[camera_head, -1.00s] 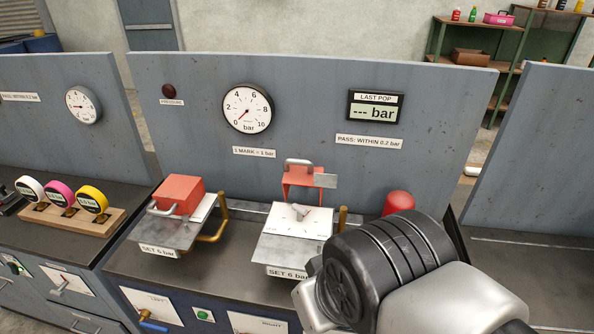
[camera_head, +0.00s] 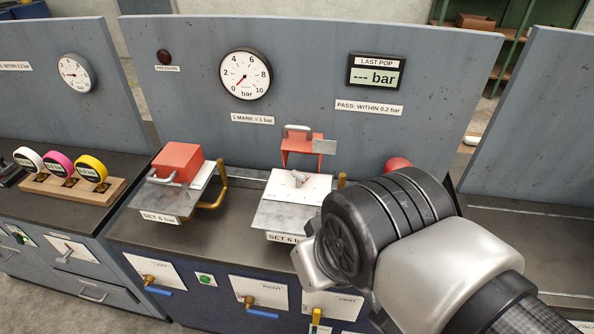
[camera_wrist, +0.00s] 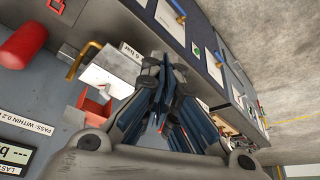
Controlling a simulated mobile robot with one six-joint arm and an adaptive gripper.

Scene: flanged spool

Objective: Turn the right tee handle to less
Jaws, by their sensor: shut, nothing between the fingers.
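The right tee handle (camera_head: 299,179) is a small grey handle on a white dial plate (camera_head: 285,190) atop the right stand, marked SET 6 bar. A red cover (camera_head: 302,150) stands raised behind it. In the wrist view, the white plate (camera_wrist: 108,76) and the red cover (camera_wrist: 98,107) lie left of the fingers. The tee handle is too small to make out there. My gripper (camera_wrist: 160,62) is shut and empty, apart from the plate. In the head view its fingers are hidden by my wrist. The left stand has its red cover (camera_head: 178,163) down.
A gauge (camera_head: 245,74) near 0 and a display (camera_head: 375,72) reading "--- bar" are on the back panel. A red dome (camera_head: 398,164) stands right of the stand. Left, right and vent valves line the bench front, including the right valve (camera_head: 250,301).

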